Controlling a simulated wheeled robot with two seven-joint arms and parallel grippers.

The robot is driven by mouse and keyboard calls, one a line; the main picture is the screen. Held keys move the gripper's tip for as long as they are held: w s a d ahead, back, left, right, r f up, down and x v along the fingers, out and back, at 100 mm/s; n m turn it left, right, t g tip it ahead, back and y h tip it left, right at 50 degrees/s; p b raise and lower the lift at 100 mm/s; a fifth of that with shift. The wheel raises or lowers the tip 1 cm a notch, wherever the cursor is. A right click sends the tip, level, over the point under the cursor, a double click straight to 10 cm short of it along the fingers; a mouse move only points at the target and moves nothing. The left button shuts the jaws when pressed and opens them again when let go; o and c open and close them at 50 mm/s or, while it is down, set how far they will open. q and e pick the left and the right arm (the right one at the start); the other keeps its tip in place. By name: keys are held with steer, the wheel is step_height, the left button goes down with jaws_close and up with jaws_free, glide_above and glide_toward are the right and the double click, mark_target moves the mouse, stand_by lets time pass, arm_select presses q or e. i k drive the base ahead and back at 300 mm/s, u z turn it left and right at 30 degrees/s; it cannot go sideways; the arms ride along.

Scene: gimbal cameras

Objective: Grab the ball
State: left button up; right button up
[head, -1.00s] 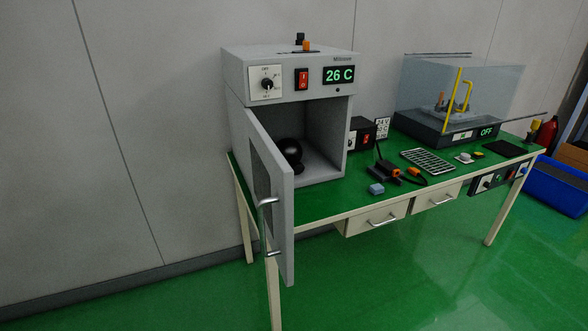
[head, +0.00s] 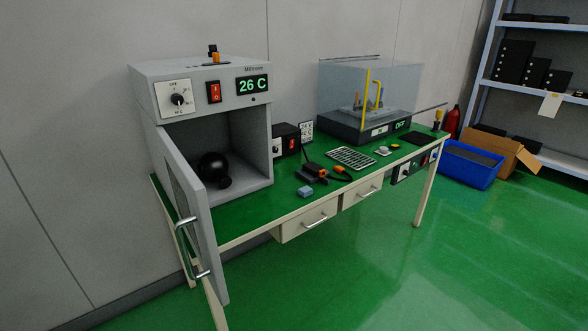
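The ball (head: 212,165) is black and shiny. It sits inside the open grey oven (head: 200,75) at the left end of the green-topped table (head: 255,215), on a small dark base at the chamber's left side. The oven display reads 26 C. The oven door (head: 192,225) stands swung open toward me on the left, with a metal handle, and its edge is close to the ball in the picture. Neither of my grippers shows in the head view.
A blue block (head: 305,191), black-and-orange tools (head: 310,172), a grid rack (head: 350,158) and a clear-covered machine (head: 370,100) are on the table. A blue bin (head: 470,170), a cardboard box (head: 512,155) and a shelf (head: 540,60) stand right. The green floor in front is open.

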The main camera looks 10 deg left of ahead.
mark_target(212, 167)
steer(key=z, duration=0.75)
steer(key=i, duration=3.4)
steer(key=u, duration=3)
